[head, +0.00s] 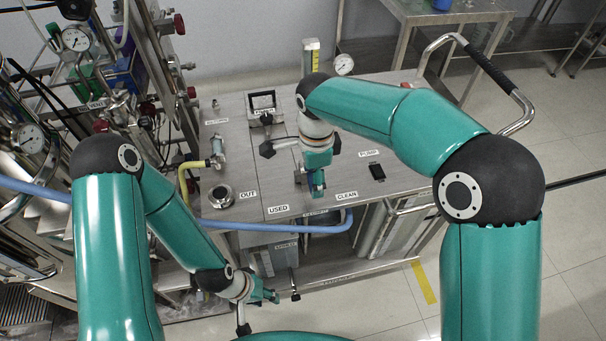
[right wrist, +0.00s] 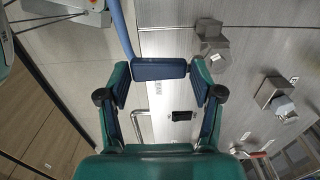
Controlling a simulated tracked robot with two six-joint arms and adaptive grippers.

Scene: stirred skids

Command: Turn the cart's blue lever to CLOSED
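The cart (head: 240,180) stands in the middle of the head view with its labelled steel top. My right gripper (head: 318,188) points down over the cart's front part, near the CLEAN label. In the right wrist view its two fingers (right wrist: 160,88) stand apart, with a dark blue bar (right wrist: 160,71) across between their tips. I cannot tell whether this bar is the blue lever or part of the gripper. No lever with an OPEN or CLOSED label can be made out elsewhere. My left gripper (head: 270,296) is low in front of the cart, its fingers too small to read.
A blue hose (head: 290,228) runs along the cart's front edge and shows in the right wrist view (right wrist: 122,30). A yellow hose (head: 184,180) and valves crowd the left side beside a piping skid (head: 100,100). The floor (head: 560,240) at right is clear.

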